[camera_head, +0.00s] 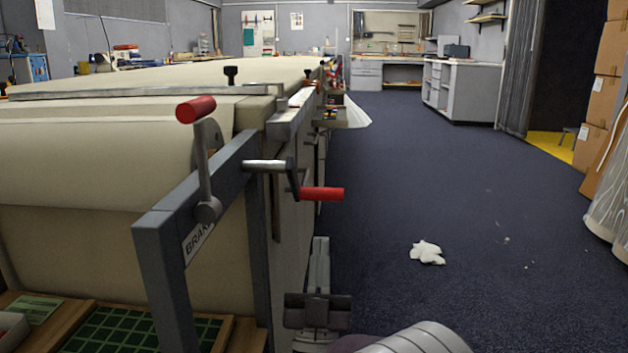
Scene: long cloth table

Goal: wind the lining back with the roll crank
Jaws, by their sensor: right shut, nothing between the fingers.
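The roll crank (292,178) sticks out from the right side of a grey steel frame (165,225) on a silver shaft. Its red grip (322,194) points right. A brake lever (204,170) with a red knob (196,110) stands upright on the frame, above a label partly reading "BRAK". The cream lining (90,160) hangs over the table's near end at left. My right gripper (320,246) is shut and empty. It points away from me, below the crank grip in the picture and apart from it. My left gripper is out of view.
The long cloth-covered table (200,75) runs away at left, with black-knobbed clamps along it. A small side tray (328,117) juts from its right edge. Blue floor is open to the right, with a crumpled white scrap (427,252). Cardboard boxes (600,90) are stacked far right.

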